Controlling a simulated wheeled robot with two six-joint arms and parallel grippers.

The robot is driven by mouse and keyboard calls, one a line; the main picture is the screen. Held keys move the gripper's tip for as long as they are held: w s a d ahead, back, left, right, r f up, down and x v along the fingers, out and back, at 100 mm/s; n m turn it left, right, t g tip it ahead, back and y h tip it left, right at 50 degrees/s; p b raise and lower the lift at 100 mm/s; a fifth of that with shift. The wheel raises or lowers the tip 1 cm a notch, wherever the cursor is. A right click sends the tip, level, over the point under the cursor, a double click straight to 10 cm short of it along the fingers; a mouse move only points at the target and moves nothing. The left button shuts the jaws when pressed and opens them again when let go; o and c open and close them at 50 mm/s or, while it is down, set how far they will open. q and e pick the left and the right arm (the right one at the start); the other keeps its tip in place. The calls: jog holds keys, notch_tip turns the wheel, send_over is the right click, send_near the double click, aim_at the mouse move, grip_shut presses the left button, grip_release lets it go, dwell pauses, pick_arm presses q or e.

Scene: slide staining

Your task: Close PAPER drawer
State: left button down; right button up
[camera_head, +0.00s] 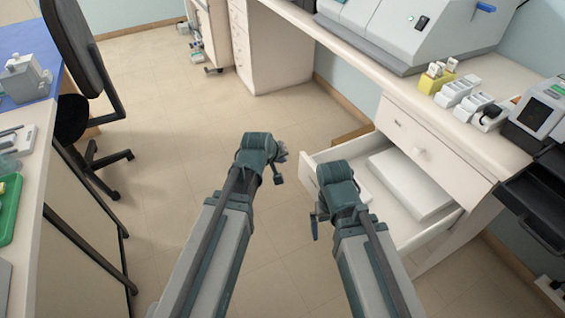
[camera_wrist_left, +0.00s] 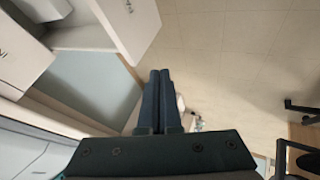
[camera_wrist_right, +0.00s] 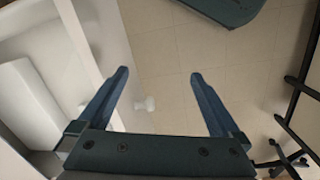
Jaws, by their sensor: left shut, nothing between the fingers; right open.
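The open drawer (camera_head: 308,181) juts out from under the right counter, with a white stack (camera_head: 410,186) lying inside. My right gripper (camera_wrist_right: 158,74) is open at the drawer front; contact cannot be told. In the head view my right wrist hides part of the drawer front. My left gripper (camera_head: 279,168) is shut and empty, left of the drawer over the floor. The drawer (camera_wrist_left: 128,25) also shows in the left wrist view.
A closed drawer (camera_head: 440,152) with a knob sits above the open one. An open dark tray (camera_head: 545,205) juts out at the far right. A chair (camera_head: 85,50) and a blue-topped desk (camera_head: 50,105) stand left. The floor between is clear.

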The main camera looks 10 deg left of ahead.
aim_at(300, 160)
pick_arm(q)
jog(key=shift+w+d+f+b, duration=0.75)
jog(key=shift+w+f, duration=0.15)
jog(key=shift+w, duration=0.15)
jog(key=shift+w+d+f+b, duration=0.7)
jog(key=shift+w+f, duration=0.2)
jog(key=shift+w, duration=0.15)
jog(key=shift+w+d+f+b, duration=0.7)
jog(key=shift+w+f, duration=0.2)
jog(key=shift+w, duration=0.15)
pick_arm(e)
jog(key=shift+f, duration=2.7)
